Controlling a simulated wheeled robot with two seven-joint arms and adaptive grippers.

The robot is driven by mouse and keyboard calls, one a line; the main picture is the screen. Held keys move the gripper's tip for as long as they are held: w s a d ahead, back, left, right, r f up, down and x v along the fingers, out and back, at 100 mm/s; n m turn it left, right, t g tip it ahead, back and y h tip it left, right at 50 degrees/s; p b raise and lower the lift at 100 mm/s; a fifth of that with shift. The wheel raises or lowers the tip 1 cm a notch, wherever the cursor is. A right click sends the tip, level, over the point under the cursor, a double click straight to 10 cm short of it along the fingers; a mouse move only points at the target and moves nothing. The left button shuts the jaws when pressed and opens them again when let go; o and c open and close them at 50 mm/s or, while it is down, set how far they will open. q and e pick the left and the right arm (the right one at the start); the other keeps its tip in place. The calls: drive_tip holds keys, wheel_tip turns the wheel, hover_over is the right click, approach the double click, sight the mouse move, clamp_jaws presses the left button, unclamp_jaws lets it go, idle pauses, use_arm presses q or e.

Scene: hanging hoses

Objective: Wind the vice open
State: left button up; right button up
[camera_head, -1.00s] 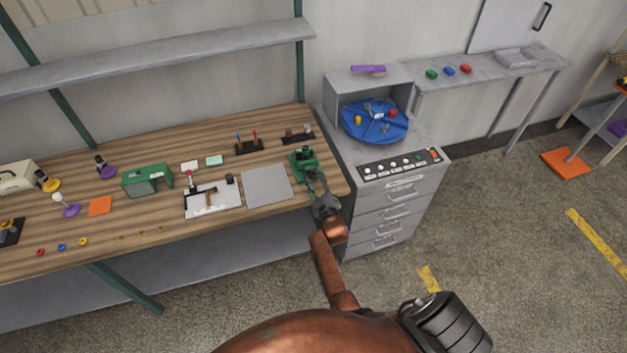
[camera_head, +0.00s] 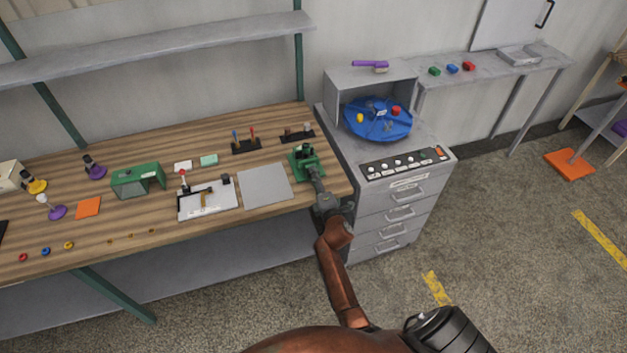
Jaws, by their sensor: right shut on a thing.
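The green vice (camera_head: 306,162) stands on the right end of the wooden workbench, near its front edge. My right gripper (camera_head: 319,190) reaches up from below to the front of the vice. It is shut on the vice's handle, which is mostly hidden behind the gripper. How wide the vice's jaws stand apart is too small to tell. My left gripper is not in view.
A grey square plate (camera_head: 265,186) lies just left of the vice. A grey drawer cabinet (camera_head: 393,209) with a blue turntable (camera_head: 372,127) on it stands close on the right. A black stand with levers (camera_head: 247,147) is behind.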

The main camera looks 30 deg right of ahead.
drive_tip(key=n, duration=0.1)
drive_tip(key=n+b, duration=0.1)
drive_tip(key=shift+f+n+b, duration=0.3)
drive_tip(key=shift+f, duration=0.05)
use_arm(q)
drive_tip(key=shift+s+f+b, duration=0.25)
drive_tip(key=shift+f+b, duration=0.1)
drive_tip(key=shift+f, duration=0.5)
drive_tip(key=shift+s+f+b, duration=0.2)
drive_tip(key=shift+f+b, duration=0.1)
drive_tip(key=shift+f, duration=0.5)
use_arm(e)
drive_tip(key=shift+a+r+n, duration=0.1)
drive_tip(key=shift+r+n, duration=0.05)
drive_tip(key=shift+n, duration=1.05)
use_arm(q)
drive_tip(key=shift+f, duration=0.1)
use_arm(e)
drive_tip(key=shift+n, duration=0.3)
drive_tip(key=o, duration=1.2)
drive_tip(key=shift+r, duration=0.1)
drive_tip(key=shift+c, duration=0.2)
drive_tip(key=v, duration=1.2)
